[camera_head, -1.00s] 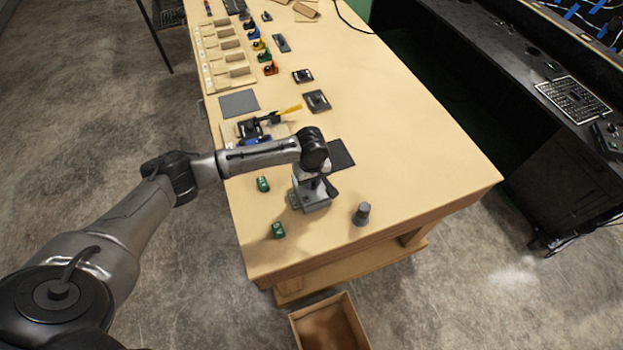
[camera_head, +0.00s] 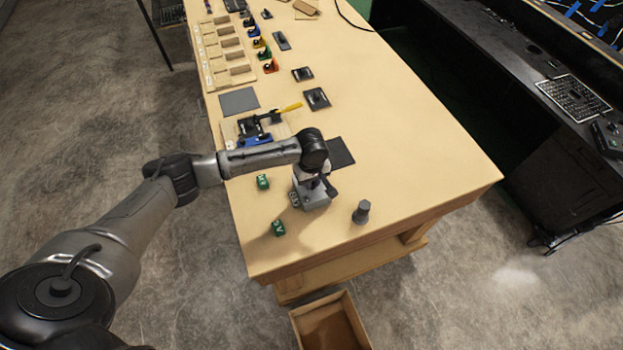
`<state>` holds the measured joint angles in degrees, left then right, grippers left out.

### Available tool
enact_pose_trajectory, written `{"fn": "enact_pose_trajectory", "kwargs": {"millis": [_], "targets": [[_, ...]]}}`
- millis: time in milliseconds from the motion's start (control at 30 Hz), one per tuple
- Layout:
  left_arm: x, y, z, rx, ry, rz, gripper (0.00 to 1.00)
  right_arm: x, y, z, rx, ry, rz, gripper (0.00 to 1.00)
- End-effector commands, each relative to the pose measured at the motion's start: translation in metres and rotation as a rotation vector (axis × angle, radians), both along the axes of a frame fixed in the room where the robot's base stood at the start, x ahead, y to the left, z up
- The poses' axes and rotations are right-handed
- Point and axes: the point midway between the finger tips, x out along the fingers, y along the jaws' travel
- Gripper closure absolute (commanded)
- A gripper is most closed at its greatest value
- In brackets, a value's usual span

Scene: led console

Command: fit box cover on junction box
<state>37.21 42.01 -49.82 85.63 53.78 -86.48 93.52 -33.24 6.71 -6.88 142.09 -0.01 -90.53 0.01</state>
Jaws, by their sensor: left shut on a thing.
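A grey junction box (camera_head: 316,199) stands on the near part of the wooden table. My left gripper (camera_head: 316,185) is right over it, pointing down, with its fingers mostly hidden by my wrist. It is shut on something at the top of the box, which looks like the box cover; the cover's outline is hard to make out. I cannot tell whether the cover is seated or just above the box. My right gripper is not in view.
Two green blocks (camera_head: 263,182) (camera_head: 278,228) lie left of the box. A grey cylindrical piece (camera_head: 361,212) stands to its right. A dark mat (camera_head: 340,153) lies behind. The table's right side is clear.

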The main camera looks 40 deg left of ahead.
Motion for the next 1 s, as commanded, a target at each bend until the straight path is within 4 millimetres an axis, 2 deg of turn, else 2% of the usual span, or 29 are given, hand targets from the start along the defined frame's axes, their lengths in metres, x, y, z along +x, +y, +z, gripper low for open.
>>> {"fn": "enact_pose_trajectory", "kwargs": {"millis": [767, 800, 1000], "targets": [[0.0005, -0.0001, -0.006, -0.001, -0.002, 0.0, 1.0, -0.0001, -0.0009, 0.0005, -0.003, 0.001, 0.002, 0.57], [0.0005, -0.0001, -0.006, 0.0, -0.001, 0.0, 0.81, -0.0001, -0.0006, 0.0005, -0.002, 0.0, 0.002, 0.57], [0.0004, -0.0001, -0.0061, 0.0, -0.001, 0.0, 0.61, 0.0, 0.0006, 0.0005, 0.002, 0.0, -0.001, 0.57]]}}
